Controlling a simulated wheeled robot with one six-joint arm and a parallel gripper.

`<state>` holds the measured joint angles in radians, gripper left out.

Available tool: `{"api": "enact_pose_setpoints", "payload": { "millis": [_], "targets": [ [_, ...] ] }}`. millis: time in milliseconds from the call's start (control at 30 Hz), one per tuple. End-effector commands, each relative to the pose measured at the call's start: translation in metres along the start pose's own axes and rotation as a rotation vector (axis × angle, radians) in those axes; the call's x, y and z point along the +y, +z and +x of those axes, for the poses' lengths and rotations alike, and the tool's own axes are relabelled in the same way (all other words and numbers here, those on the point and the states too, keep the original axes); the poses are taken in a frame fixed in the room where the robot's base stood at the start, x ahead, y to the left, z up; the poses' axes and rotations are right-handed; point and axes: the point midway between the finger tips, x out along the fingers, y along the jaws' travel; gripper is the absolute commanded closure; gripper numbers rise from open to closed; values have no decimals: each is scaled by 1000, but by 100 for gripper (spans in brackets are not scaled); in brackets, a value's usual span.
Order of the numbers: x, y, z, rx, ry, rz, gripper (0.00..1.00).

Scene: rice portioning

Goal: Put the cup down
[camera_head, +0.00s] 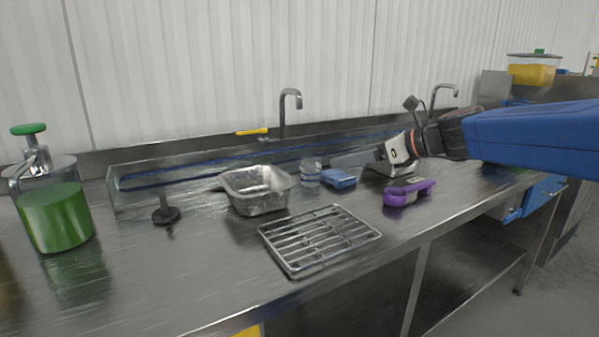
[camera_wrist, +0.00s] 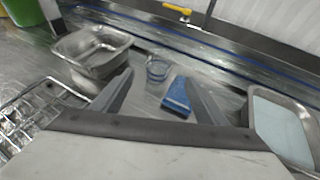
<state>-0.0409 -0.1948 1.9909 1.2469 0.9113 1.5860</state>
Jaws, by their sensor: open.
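A small clear cup (camera_head: 310,172) stands upright on the steel counter, between a metal pan and a blue packet. In the wrist view the cup (camera_wrist: 157,69) shows beyond and between my fingertips, with a gap to them. My gripper (camera_head: 380,153) is to the right of the cup and above the counter. In the wrist view my gripper (camera_wrist: 159,78) has its two fingers spread, with nothing held between them. What the cup contains is too small to tell.
The blue packet (camera_head: 339,178) lies beside the cup. The metal pan (camera_head: 245,203) is left, a wire rack (camera_head: 318,238) in front, a purple object (camera_head: 408,193) right. A tray (camera_wrist: 254,122) with pale contents lies right. A tap (camera_head: 283,112) stands behind.

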Motion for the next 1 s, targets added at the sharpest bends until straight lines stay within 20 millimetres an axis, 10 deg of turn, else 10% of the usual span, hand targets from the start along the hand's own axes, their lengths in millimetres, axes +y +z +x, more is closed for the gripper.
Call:
{"api": "enact_pose_setpoints", "payload": {
  "millis": [633, 1000],
  "targets": [
    [1, -1, 103, 2, 3, -1, 33],
    [1, -1, 125, 1, 2, -1, 33]
  ]
}}
